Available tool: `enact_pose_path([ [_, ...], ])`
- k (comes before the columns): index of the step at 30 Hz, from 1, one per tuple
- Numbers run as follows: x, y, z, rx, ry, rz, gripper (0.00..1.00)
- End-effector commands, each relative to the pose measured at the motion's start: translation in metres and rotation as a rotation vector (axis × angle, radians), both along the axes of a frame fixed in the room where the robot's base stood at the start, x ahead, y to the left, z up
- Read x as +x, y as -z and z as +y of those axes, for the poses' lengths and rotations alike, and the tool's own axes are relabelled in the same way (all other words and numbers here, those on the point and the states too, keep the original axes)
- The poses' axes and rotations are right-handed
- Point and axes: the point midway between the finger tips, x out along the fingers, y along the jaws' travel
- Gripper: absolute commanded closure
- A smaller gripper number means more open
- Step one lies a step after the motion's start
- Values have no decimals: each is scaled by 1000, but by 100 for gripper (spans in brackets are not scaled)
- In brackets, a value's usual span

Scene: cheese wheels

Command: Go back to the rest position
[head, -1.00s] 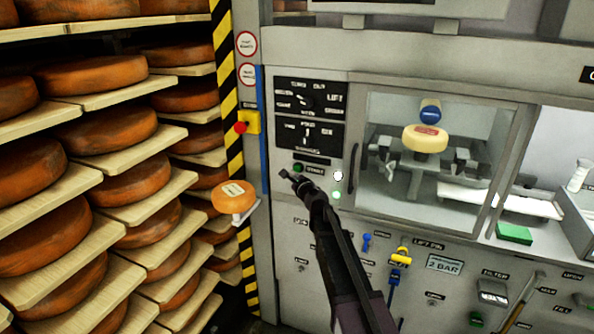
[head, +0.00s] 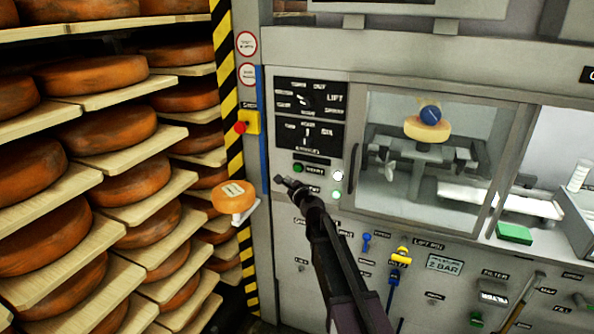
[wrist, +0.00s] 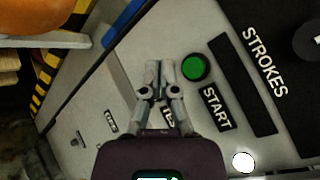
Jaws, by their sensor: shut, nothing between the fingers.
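My gripper (head: 281,181) is in front of the control panel, near its lower left corner, and it is shut and empty. In the wrist view my gripper (wrist: 159,68) has its fingertips together, just beside the green start button (wrist: 195,67). I see a small gap between them in the picture, but cannot tell the depth. The green button (head: 298,168) also shows in the head view, just above the fingertips. My arm reaches up from the bottom of the head view.
Behind the glass window a cheese wheel (head: 427,130) sits tilted under a blue-ended cylinder (head: 430,115). An orange cheese (head: 233,196) rests on a small white bracket at left. Shelves of cheese wheels fill the left. Knobs and a yellow-blue handle (head: 399,255) line the lower panel.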

Motion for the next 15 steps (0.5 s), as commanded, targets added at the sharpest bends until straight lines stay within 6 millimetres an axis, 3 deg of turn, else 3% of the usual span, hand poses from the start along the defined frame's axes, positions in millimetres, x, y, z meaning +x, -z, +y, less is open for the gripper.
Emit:
enact_pose_path([
  [8, -8, 3, 2, -54, -30, -1, 100],
  [15, -46, 24, 8, -342, -192, -1, 100],
])
